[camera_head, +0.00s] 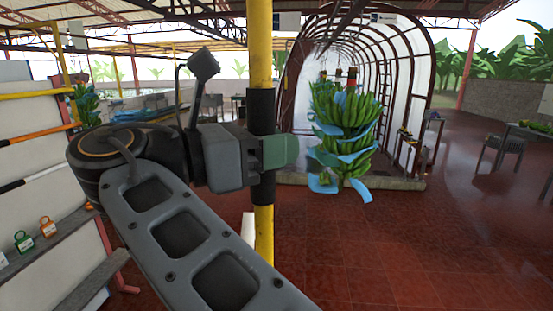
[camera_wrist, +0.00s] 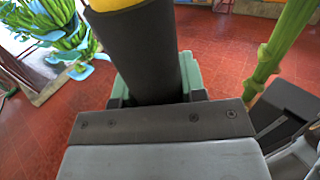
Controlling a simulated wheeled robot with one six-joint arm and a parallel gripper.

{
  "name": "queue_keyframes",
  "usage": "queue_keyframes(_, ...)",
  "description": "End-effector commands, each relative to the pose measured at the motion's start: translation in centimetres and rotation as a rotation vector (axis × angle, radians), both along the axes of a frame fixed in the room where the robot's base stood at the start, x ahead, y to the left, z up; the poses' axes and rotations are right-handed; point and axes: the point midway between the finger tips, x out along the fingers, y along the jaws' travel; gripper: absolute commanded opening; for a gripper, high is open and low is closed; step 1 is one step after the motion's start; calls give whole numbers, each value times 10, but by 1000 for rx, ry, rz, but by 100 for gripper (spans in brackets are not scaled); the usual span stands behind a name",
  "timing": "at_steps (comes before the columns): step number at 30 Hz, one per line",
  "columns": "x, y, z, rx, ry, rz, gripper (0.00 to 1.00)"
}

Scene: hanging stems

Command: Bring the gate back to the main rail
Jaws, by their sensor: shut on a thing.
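A yellow upright pole (camera_head: 261,45) with a black sleeve (camera_head: 262,105) stands in front of me, running from the top of the head view down to the floor area. I take it for the gate's handle, but how it joins the gate or the main rail is not clear. My gripper (camera_head: 270,150) reaches it from the left and is shut on the black sleeve, its green pads around it. In the wrist view, the sleeve (camera_wrist: 138,60) passes between the pads of my gripper (camera_wrist: 155,85), slightly tilted in the picture, with yellow pole (camera_wrist: 115,4) above.
A green banana bunch (camera_head: 345,125) with blue sheets hangs just right of the pole. An arched tunnel frame (camera_head: 425,60) stands behind it. A shelf with small padlocks (camera_head: 47,227) is at left. A green stem (camera_wrist: 275,50) shows close at right in the wrist view.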

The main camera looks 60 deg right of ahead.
Motion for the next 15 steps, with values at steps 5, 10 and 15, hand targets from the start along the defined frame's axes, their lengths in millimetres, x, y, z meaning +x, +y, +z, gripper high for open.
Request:
queue_keyframes(5,2,1,-1,1,-1,3,0)
queue_keyframes(10,2,1,0,1,0,3,0)
queue_keyframes(15,2,1,0,1,0,3,43)
